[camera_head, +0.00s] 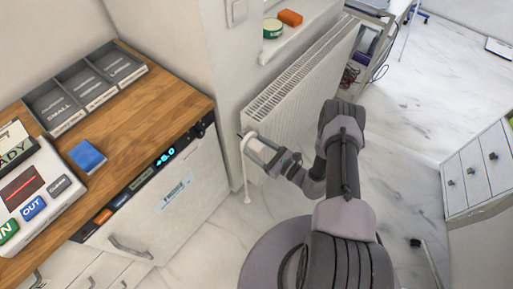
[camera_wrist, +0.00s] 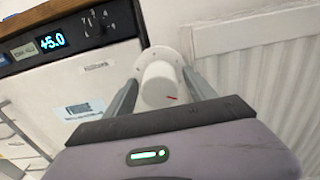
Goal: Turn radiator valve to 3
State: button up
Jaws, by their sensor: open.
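The white radiator (camera_head: 300,88) stands against the wall under the window sill. Its round white valve (camera_wrist: 160,85) shows in the wrist view, with a red mark on its side and a wider ring behind it. The numbers on it are too small to read. My gripper (camera_head: 253,143) is at the valve at the radiator's lower left end. In the wrist view, its two fingers (camera_wrist: 162,92) stand open on either side of the valve. I cannot tell whether they touch it.
A wooden counter (camera_head: 183,104) with a grey sorting tray (camera_head: 62,119) and a blue box (camera_head: 87,156) is on the left. Below it is a white fridge unit with a lit display (camera_head: 165,157). White drawers (camera_head: 478,168) stand at right.

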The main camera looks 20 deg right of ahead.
jog(key=shift+w+a, duration=0.1)
jog(key=shift+w, duration=0.05)
jog(key=c, duration=1.4)
jog(key=shift+m, duration=0.3)
jog(key=m+b, duration=0.2)
jog(key=m, duration=0.2)
jog(key=shift+m, duration=0.3)
jog(key=m+b, duration=0.2)
jog(key=m, duration=0.4)
jog(key=shift+a+m, duration=0.1)
jog(key=shift+m, duration=0.3)
